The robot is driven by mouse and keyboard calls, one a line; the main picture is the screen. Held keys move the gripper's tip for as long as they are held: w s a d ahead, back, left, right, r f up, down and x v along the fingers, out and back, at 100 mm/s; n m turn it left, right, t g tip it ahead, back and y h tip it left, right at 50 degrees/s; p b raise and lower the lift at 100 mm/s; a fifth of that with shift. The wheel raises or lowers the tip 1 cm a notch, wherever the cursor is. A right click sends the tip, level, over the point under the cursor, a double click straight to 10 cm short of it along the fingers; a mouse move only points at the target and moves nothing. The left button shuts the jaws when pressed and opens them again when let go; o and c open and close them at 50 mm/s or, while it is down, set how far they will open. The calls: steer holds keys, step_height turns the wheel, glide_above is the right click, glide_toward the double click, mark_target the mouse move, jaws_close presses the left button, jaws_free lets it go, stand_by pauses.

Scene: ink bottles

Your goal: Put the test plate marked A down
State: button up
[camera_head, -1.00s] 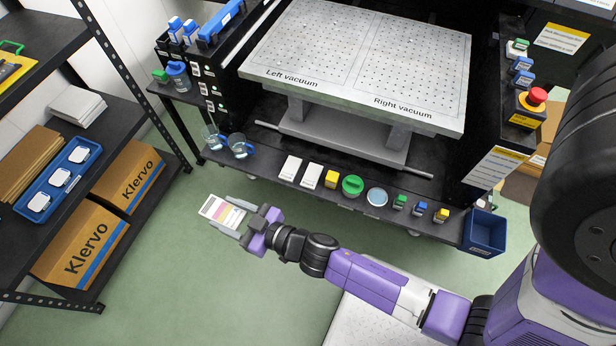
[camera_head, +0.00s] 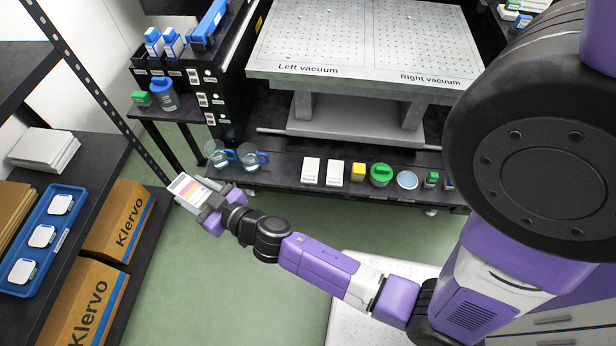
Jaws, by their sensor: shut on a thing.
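The test plate (camera_head: 185,187) is a thin white card-like piece with coloured bands. My gripper (camera_head: 203,201) is shut on its near edge and holds it up in the air. It is left of the machine's front ledge and right of the left shelf's post. I cannot read any letter A on it. Two white plates (camera_head: 312,170) (camera_head: 333,172) stand apart on the front ledge (camera_head: 283,182).
Glass beakers (camera_head: 219,153) stand at the ledge's left end. A yellow block (camera_head: 358,172), a green-lidded jar (camera_head: 381,174) and a round dish (camera_head: 407,180) line the ledge. The vacuum table (camera_head: 400,40) is bare. A blue tray (camera_head: 48,251) with white pieces is on the left shelf.

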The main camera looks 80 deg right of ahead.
steer(key=d+f+m+g+h+b, duration=0.1)
steer(key=d+f+m+h+b, duration=0.2)
steer(key=d+b, duration=0.35)
steer(key=m+g+h+b, duration=0.9)
steer(key=g+b, duration=0.4)
steer(key=b, duration=0.4)
glide_above(286, 173)
step_height(286, 173, down, 3)
steer(key=m+y, duration=0.1)
step_height(286, 173, down, 20)
steer(key=b, duration=0.6)
steer(key=shift+w+r, duration=0.1)
steer(key=shift+w, duration=0.05)
steer(key=shift+f+b, duration=0.25)
steer(key=shift+b, duration=0.2)
steer(key=o, duration=1.4)
steer(key=shift+r, duration=0.1)
steer(key=shift+r, duration=0.1)
